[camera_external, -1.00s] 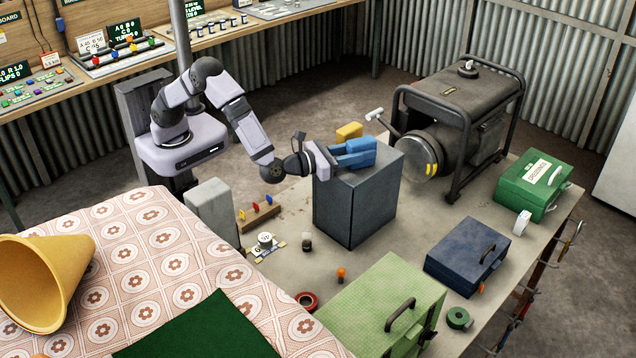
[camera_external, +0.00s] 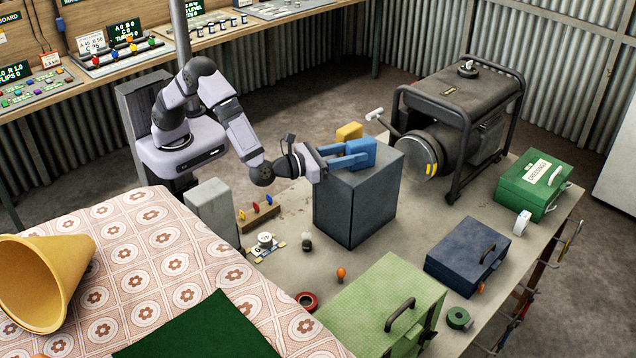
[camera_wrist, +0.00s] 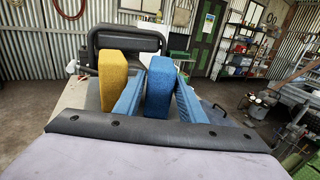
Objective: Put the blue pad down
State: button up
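The blue pad (camera_external: 362,153) is a thick upright block at the top of the dark grey box (camera_external: 333,211). It looks as if it stands on the box top; its lower edge is partly hidden. My gripper (camera_external: 350,155) has two long blue fingers, spread apart, pointing at the pad from the left. In the wrist view the blue pad (camera_wrist: 161,84) is ahead, at the fingertips of my gripper (camera_wrist: 161,92), with a gap between the fingers behind it. Any slight contact there is hard to tell.
A yellow pad (camera_external: 349,131) stands just behind the blue one and left of it in the wrist view (camera_wrist: 113,78). A generator (camera_external: 460,120) stands to the right. Green and dark blue cases (camera_external: 468,250) and small parts lie on the bench.

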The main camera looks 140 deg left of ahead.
jog(key=shift+o, duration=0.3)
jog(key=b+v, duration=0.2)
jog(key=v, duration=0.7)
jog(key=shift+b, duration=0.3)
